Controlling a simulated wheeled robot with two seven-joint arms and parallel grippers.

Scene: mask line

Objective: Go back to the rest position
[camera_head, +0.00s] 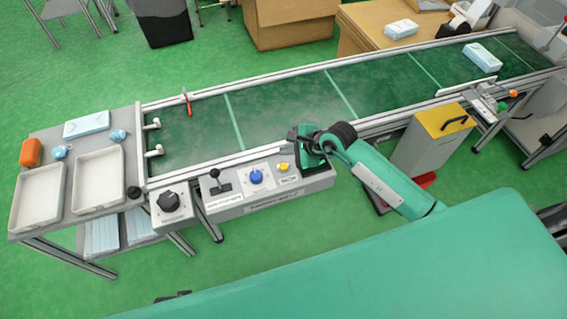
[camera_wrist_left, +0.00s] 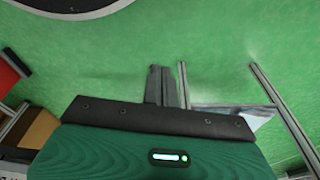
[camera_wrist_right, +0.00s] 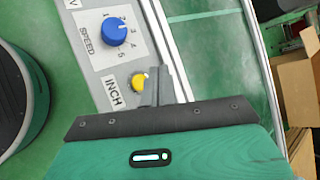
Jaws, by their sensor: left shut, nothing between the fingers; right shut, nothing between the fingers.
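My right gripper (camera_head: 298,142) is above the control panel (camera_head: 228,201) at the conveyor's near side, close to the yellow INCH button (camera_head: 284,167). In the right wrist view its fingers (camera_wrist_right: 161,86) are together and empty, beside the yellow button (camera_wrist_right: 138,81); whether they touch it I cannot tell. The blue SPEED knob (camera_wrist_right: 115,31) is just beyond. In the left wrist view my left gripper (camera_wrist_left: 162,86) is shut and empty over green floor. In the head view only a small dark piece at the bottom edge may belong to it.
The green conveyor (camera_head: 290,107) runs behind the panel, with a light blue pack (camera_head: 482,57) far right. A side table at left holds two white trays (camera_head: 97,181), an orange object (camera_head: 31,152) and a blue pack (camera_head: 87,125). A yellow-lidded bin (camera_head: 444,122) stands right of my right gripper.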

